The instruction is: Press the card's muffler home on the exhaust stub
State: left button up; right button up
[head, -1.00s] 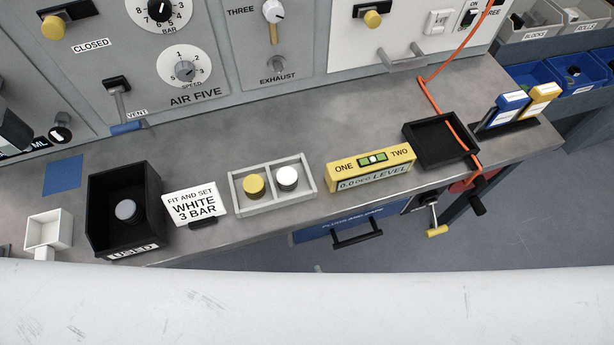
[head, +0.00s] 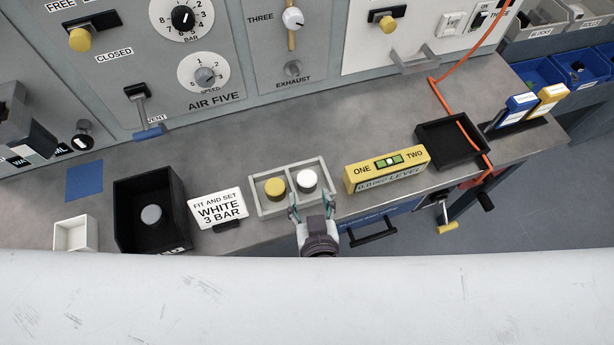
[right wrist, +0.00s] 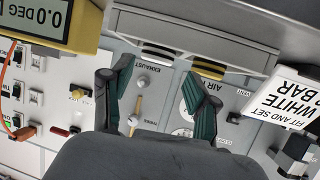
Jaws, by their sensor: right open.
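The card (head: 217,208) reads "FIT AND SET WHITE 3 BAR" and leans on the bench. The white muffler (head: 307,179) stands in the right compartment of the pale two-part tray (head: 261,209); the yellow muffler (head: 274,188) is in the left one. The exhaust stub (head: 293,68) sticks out of the grey panel, bare, and shows in the right wrist view (right wrist: 143,81). My right gripper (head: 311,205) is open and empty at the tray's front edge, just short of the white muffler. In the right wrist view, its fingers (right wrist: 158,75) point toward the tray. My left gripper is out of view.
A black bin (head: 178,196) holding a grey muffler stands left of the card. A yellow level (head: 387,168) lies right of the tray, then an empty black tray (head: 449,146) with an orange cord across it. The bench between tray and panel is clear.

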aim_at(307, 180)
jog(key=shift+w+r+p, duration=0.1)
jog(key=shift+w+p, duration=0.2)
jog(key=shift+w, duration=0.15)
jog(key=p+x, duration=0.1)
jog(key=x, duration=0.2)
jog(key=shift+w, duration=0.4)
jog(key=shift+w+f, duration=0.2)
jog(key=shift+w, duration=0.15)
jog(key=shift+s, duration=0.1)
jog(key=c, duration=0.9)
jog(key=shift+r, duration=0.4)
notch_tip(307, 180, up, 4)
jog(key=shift+d+f+p, duration=0.1)
jog(key=shift+d+p, duration=0.1)
jog(key=shift+p, duration=0.15)
jog(key=w+d+r, duration=0.1)
jog(key=d+r, duration=0.1)
jog(key=d, duration=0.1)
jog(key=w+d+r, duration=0.2)
jog(key=d, duration=0.1)
jog(key=w+d+r, duration=0.2)
jog(key=d, duration=0.2)
jog(key=shift+d+r, duration=0.15)
jog(key=shift+r, duration=0.1)
